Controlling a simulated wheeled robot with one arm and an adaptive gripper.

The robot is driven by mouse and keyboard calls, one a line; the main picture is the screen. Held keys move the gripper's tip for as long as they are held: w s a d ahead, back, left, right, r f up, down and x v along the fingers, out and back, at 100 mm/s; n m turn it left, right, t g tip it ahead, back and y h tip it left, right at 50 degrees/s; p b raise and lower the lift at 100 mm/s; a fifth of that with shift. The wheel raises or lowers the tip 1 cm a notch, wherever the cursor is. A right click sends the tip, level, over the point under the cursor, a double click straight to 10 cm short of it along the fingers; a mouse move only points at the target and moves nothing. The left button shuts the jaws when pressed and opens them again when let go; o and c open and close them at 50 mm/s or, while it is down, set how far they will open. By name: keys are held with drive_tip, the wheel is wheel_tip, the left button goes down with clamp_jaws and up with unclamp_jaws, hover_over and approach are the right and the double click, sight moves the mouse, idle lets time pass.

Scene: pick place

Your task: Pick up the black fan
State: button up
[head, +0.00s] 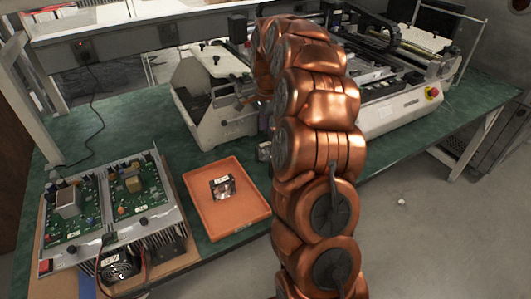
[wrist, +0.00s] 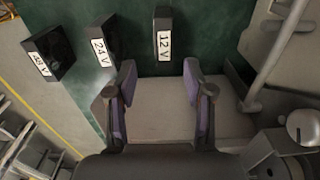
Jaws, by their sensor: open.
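A small dark-framed, fan-like object (head: 222,187) with a pale, reddish centre lies in the orange tray (head: 203,217) in the head view. A black fan (head: 118,265) with a white label sits at the front of the circuit-board unit, lower left. My gripper (wrist: 161,82) is open in the wrist view, with nothing between its purple-padded fingers. In the head view the gripper is hidden behind my copper arm. Neither fan-like object shows in the wrist view.
In the wrist view, black blocks labelled 12 V (wrist: 162,20), 24 V (wrist: 104,42) and apparently 48 V (wrist: 48,52) stand beyond the fingers. A large white machine (head: 395,112) fills the back of the green table (head: 135,125). Table around the tray is partly clear.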

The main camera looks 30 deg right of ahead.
sight(265, 144)
drive_tip(key=shift+w+a+f+p, duration=0.15)
drive_tip(key=shift+f+p, duration=0.25)
drive_tip(key=shift+f, duration=1.35)
drive_tip(key=shift+w+a+f+p, duration=0.15)
drive_tip(key=shift+f+p, duration=0.25)
drive_tip(key=shift+f, duration=1.3)
drive_tip(key=shift+d, duration=0.1)
clamp_jaws()
